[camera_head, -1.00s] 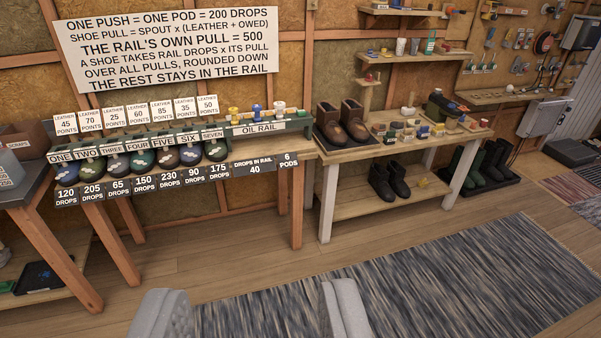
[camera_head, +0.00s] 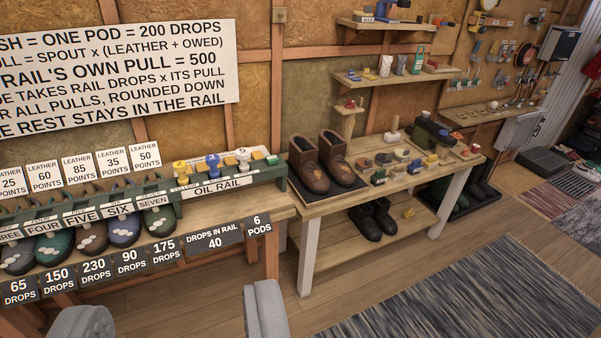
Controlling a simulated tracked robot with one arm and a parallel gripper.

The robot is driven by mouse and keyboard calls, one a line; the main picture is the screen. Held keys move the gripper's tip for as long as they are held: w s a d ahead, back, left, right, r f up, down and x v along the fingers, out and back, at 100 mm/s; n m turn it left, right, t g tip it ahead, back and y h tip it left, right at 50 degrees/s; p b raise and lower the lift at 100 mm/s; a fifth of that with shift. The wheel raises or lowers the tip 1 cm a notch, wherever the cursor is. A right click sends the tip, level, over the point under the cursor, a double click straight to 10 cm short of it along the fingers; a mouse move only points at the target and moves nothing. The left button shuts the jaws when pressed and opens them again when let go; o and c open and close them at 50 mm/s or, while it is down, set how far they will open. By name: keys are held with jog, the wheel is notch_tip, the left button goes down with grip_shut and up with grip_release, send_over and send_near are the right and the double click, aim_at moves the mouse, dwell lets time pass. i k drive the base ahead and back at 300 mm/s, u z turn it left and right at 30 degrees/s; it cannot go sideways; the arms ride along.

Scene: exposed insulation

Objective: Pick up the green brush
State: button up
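I cannot clearly make out a green brush. Several small brush-like blocks (camera_head: 402,154) in mixed colours lie on the wooden bench (camera_head: 330,204) right of the centre, too small to tell apart for certain. A dark green, rounded object (camera_head: 432,133) stands at the back of that bench; I cannot tell what it is. My gripper (camera_head: 172,304) shows as two grey fingers at the bottom edge. They are wide apart with nothing between them, and they are well short of the bench.
Brown boots (camera_head: 322,165) stand at the bench's left end, dark boots (camera_head: 377,219) on its lower shelf. Left is the oil rail (camera_head: 225,187) with shoes and signs. Wall shelves (camera_head: 395,77) hang above. The striped rug (camera_head: 440,300) and floor in front are clear.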

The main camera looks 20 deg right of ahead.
aim_at(379, 178)
jog(key=i, duration=1.8)
jog(key=z, duration=1.95)
jog(key=i, duration=1.7)
jog(key=u, duration=1.15)
